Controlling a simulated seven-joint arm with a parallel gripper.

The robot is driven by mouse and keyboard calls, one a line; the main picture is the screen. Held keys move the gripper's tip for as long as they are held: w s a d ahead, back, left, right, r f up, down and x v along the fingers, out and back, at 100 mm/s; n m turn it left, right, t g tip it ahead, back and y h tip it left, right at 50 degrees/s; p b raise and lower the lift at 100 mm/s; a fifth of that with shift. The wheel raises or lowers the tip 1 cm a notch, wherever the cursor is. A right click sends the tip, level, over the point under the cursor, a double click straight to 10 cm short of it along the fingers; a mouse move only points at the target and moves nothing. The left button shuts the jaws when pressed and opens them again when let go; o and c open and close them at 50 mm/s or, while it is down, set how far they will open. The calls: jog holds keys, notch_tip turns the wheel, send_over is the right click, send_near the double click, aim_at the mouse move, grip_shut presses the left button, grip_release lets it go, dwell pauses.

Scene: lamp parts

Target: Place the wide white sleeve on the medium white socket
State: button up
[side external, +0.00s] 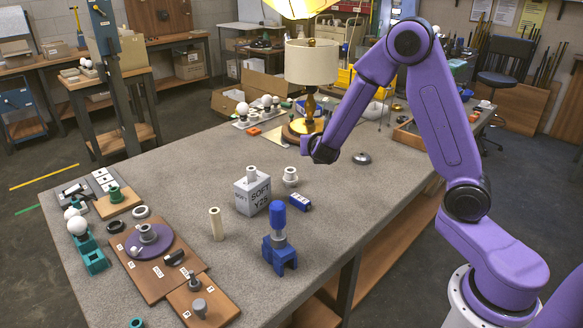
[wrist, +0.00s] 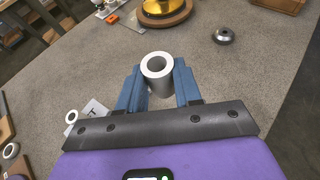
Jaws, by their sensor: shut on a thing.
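My gripper (wrist: 158,88) has its two blue fingers shut on the wide white sleeve (wrist: 158,68), a short white tube with a round hole, seen from above in the wrist view. In the side view my gripper (side external: 308,147) is raised in front of the lamp, and the sleeve cannot be made out clearly. A white flanged piece (side external: 290,176), probably the medium white socket, stands on the table just below and left of my gripper. The gripper and held sleeve hide this spot in the wrist view.
A grey box (side external: 252,196) carries a small white ring piece (side external: 252,172). A blue block (side external: 299,202), a cream post (side external: 216,224) and a blue stand (side external: 279,252) are nearby. A lamp (side external: 303,126) stands behind; a grey disc (side external: 362,158) lies right. The table's right front is clear.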

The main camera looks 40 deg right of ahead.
jog(key=w+d+f, duration=0.2)
jog(key=w+f, duration=0.2)
jog(key=w, duration=0.4)
send_over(291, 172)
notch_tip(291, 172, down, 6)
jog(key=shift+a+r, duration=0.1)
jog(key=shift+r, duration=0.15)
jog(key=shift+f, duration=1.55)
jog(key=shift+f, duration=0.35)
jog(key=o, duration=1)
